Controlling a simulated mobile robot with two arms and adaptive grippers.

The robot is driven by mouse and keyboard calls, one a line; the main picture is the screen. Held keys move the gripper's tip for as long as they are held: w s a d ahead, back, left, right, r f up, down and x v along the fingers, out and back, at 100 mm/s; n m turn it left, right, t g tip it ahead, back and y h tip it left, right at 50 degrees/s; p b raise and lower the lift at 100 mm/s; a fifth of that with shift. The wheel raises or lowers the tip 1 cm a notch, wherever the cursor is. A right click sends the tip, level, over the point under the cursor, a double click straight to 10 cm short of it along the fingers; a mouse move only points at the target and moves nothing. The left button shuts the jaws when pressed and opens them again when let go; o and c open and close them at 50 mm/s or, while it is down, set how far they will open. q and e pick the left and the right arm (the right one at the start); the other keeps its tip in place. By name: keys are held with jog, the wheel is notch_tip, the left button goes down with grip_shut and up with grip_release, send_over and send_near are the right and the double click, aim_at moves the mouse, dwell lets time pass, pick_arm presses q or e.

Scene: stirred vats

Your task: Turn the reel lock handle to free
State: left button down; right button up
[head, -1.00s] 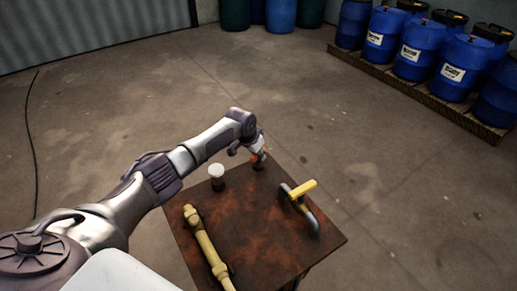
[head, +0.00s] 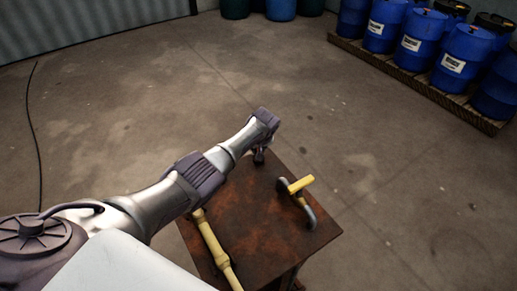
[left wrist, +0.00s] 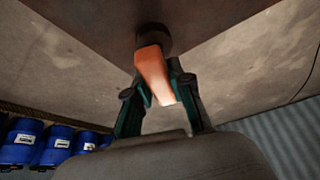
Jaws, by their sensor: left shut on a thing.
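An orange handle (left wrist: 152,68) on a round dark base (left wrist: 154,38) shows in the left wrist view, between the two dark green fingers of my left gripper (left wrist: 155,88). The fingers are shut on the handle, one on each side of it. In the head view my left gripper (head: 260,157) is at the far corner of the rusty table (head: 262,220); my arm and wrist hide the handle there. My right gripper is not in view.
A yellow-handled bent metal pipe (head: 307,213) stands on the table's right side. A yellow pipe (head: 212,243) lies along the left side, partly behind my arm. Blue drums (head: 418,38) stand on a pallet at the back right.

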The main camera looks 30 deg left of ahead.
pick_arm(q)
jog(key=shift+n+g+y+b, duration=0.55)
jog(key=shift+n+b, duration=0.55)
jog(key=shift+n, duration=0.7)
jog(key=c, duration=1)
grip_release()
jog(key=shift+r, duration=0.1)
jog(key=shift+d+r, duration=0.15)
jog(key=shift+r, duration=0.1)
jog(key=v, duration=1.1)
jog(key=shift+d+r, duration=0.1)
jog(key=shift+s, duration=0.1)
